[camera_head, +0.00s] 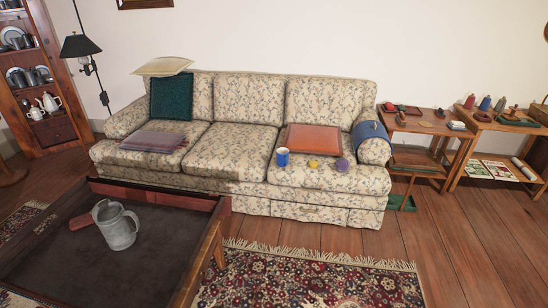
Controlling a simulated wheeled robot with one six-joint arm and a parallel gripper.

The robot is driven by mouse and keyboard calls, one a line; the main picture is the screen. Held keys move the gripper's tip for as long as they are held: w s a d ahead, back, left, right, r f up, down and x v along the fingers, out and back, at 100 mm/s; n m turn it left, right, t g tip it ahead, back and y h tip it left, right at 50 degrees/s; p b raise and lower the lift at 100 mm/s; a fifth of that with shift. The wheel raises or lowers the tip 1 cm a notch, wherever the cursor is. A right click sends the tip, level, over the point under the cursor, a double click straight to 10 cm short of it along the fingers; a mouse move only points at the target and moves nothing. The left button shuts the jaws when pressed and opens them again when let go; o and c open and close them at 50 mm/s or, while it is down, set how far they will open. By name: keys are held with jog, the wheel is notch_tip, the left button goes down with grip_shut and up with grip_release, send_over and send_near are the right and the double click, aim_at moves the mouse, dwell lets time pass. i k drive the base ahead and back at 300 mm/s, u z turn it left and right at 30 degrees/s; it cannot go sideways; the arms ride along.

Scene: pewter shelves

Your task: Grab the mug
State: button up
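A small blue mug (282,158) stands upright near the front edge of the sofa's (250,130) seat, in front of an orange-brown flat cushion or box (312,140). A grey metal pitcher or tankard with a handle (117,228) stands on the dark low table (60,250) at the lower left. My gripper is not in the view.
A yellow item (313,164) and a purple ball (342,165) lie right of the mug. The low table has a raised wooden rim. A patterned rug (310,280) covers the front floor; bare planks (460,245) lie right. Side tables (430,128) stand at the right.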

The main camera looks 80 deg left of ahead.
aim_at(282, 153)
jog(key=u, duration=1.75)
jog(key=i, duration=3.5)
jog(key=u, duration=2.8)
